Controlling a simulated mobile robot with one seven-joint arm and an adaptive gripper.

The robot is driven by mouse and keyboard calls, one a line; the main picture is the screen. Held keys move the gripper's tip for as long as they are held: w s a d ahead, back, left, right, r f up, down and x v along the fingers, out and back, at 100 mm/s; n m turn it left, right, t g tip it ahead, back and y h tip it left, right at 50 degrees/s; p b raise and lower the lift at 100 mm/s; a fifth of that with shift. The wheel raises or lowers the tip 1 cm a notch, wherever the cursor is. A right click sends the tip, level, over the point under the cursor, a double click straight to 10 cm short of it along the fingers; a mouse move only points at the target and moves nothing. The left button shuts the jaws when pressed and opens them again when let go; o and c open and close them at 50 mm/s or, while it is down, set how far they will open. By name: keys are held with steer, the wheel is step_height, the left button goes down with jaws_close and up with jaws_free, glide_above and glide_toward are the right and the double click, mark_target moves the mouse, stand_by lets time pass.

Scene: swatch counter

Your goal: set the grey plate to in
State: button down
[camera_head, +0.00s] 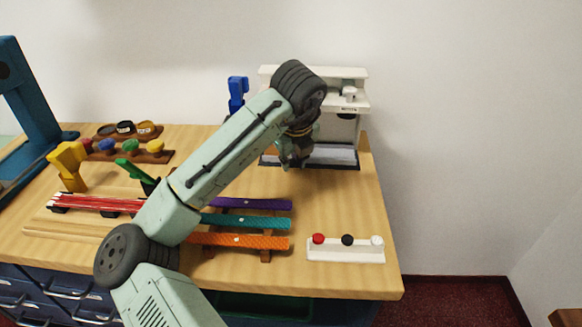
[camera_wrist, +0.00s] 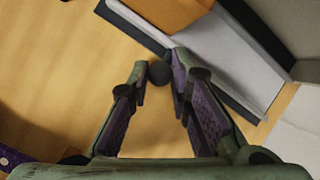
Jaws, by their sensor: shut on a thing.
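The grey plate (camera_head: 335,154) lies at the foot of a white machine (camera_head: 313,86) at the back right of the counter. In the wrist view the grey plate (camera_wrist: 228,62) shows as a flat grey slab with dark edge strips. My gripper (camera_head: 293,163) is low over the counter at the plate's left front side. How the knob joins the plate is hidden. My arm and gripper cover the plate's left part in the head view.
An orange piece (camera_wrist: 172,12) lies at the plate's far end in the wrist view. Purple, teal (camera_head: 250,221) and orange bars lie in front. A white block with red, black and white knobs (camera_head: 345,252) stands front right. A blue upright piece (camera_head: 237,92) stands left of the machine.

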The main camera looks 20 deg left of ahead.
steer(key=shift+w+a+r, duration=0.1)
steer(key=shift+w+r, duration=0.1)
steer(key=shift+r, duration=0.05)
steer(key=c, duration=1.8)
jaws_free()
steer(key=shift+o, duration=0.4)
steer(key=shift+w+f, duration=0.1)
steer(key=shift+f, duration=0.05)
steer(key=v, duration=1.2)
